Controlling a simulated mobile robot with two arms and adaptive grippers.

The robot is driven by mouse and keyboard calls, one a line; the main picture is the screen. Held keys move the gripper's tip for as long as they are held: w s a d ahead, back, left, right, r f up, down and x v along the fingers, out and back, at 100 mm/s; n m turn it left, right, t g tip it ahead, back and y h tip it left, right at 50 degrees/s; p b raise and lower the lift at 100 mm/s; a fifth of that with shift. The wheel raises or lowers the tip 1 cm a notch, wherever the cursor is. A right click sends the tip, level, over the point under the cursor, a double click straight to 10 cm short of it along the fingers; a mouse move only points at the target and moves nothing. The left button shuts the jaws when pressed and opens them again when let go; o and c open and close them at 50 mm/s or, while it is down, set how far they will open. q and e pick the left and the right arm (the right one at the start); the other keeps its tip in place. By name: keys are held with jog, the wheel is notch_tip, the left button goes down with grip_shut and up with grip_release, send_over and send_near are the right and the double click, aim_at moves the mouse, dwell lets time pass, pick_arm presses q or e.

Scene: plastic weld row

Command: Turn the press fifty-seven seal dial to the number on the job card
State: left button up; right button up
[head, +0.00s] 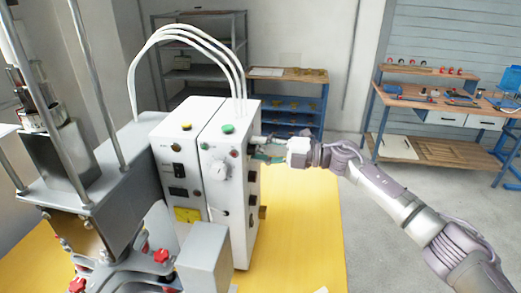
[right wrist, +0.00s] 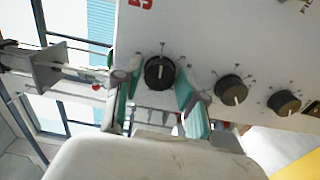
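A row of black dials with white pointer lines is on a pale panel in the right wrist view: a left dial (right wrist: 159,73), a middle dial (right wrist: 230,90) and a right dial (right wrist: 284,101). My right gripper (right wrist: 152,88) is open, its teal fingers on either side of the left dial with visible gaps. Red characters above the left dial are cut off. I cannot read a job card. My left gripper is not in view.
The box stands on a yellow table (head: 305,230) beside a grey press (head: 105,200). White hoses (head: 190,32) rise from the boxes. A blue shelf unit (head: 292,108) and a workbench (head: 440,110) stand behind. Floor is clear at right.

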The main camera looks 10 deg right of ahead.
jog(key=shift+o, duration=1)
jog(key=shift+d, duration=0.15)
jog(key=v, duration=1.1)
jog(key=shift+s+d, duration=0.15)
jog(key=shift+d, duration=0.2)
